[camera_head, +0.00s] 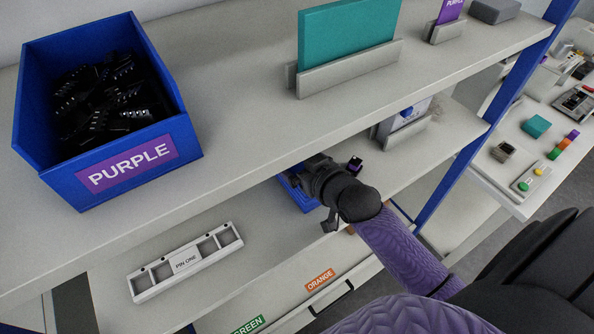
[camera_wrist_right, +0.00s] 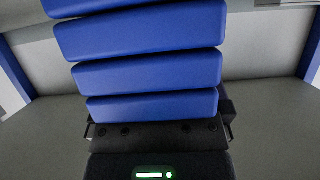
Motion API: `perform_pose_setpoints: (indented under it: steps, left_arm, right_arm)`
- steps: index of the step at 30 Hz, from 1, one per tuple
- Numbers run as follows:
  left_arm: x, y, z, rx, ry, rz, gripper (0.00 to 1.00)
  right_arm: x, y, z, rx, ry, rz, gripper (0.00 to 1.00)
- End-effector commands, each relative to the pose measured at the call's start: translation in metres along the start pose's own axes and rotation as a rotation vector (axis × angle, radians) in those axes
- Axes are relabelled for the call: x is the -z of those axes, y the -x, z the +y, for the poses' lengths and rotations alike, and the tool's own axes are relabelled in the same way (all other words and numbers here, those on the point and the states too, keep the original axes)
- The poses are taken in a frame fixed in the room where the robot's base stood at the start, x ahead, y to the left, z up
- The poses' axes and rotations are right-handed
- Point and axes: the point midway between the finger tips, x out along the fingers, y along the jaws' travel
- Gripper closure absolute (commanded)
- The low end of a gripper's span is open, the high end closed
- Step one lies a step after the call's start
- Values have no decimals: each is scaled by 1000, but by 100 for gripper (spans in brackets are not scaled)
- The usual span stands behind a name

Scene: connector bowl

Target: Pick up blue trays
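A stack of several blue trays (camera_wrist_right: 145,76) fills the middle of the right wrist view, directly in front of my right gripper (camera_wrist_right: 158,132). In the head view a small part of the blue trays (camera_head: 299,194) shows on the lower shelf, left of my right gripper (camera_head: 316,183), which reaches in under the upper shelf. The gripper body hides most of the stack there. The fingertips are hidden, so I cannot tell whether they are apart or closed on a tray. My left gripper is not in view.
A blue bin labelled PURPLE (camera_head: 125,168) with black connectors stands on the upper shelf (camera_head: 240,110). A teal panel (camera_head: 347,42) stands in a grey holder. A white PIN ONE holder (camera_head: 185,262) lies at lower left. A blue post (camera_head: 480,145) stands right of my arm.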

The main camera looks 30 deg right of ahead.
Motion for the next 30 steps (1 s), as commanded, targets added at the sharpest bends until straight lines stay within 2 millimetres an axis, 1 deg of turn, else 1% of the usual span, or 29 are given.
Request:
perform_pose_setpoints:
  steps: [1, 2, 3, 5, 6, 8, 9, 11, 12, 21, 26, 29, 30]
  left_arm:
    - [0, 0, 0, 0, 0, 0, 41]
    - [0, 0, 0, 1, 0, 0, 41]
    - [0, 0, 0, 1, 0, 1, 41]
    - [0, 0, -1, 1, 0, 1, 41]
    - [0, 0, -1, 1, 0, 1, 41]
    - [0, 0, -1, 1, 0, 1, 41]
    - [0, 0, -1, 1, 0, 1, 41]
    - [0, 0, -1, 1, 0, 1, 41]
    - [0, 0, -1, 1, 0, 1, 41]
    - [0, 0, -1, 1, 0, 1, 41]
    - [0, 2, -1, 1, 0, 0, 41]
    - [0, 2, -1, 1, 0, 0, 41]
    - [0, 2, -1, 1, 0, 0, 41]
  right_arm:
    - [0, 0, 0, 0, 0, 0, 15]
    - [0, 0, 0, 0, 0, 0, 21]
    - [0, 0, 0, 0, 0, 0, 30]
    - [0, 0, 0, 0, 0, 0, 42]
    - [0, 0, 0, 0, 0, 0, 51]
    - [0, 0, 0, 0, 0, 0, 64]
    - [0, 0, 0, 0, 0, 0, 72]
    - [0, 0, 0, 0, 0, 0, 85]
    - [0, 0, 0, 0, 0, 0, 93]
    - [3, 2, 0, 0, 0, 2, 94]
    - [18, 7, 0, 0, 0, 5, 94]
    - [33, 13, 0, 1, 1, 7, 94]
    - [32, 18, 0, 0, 0, 2, 94]
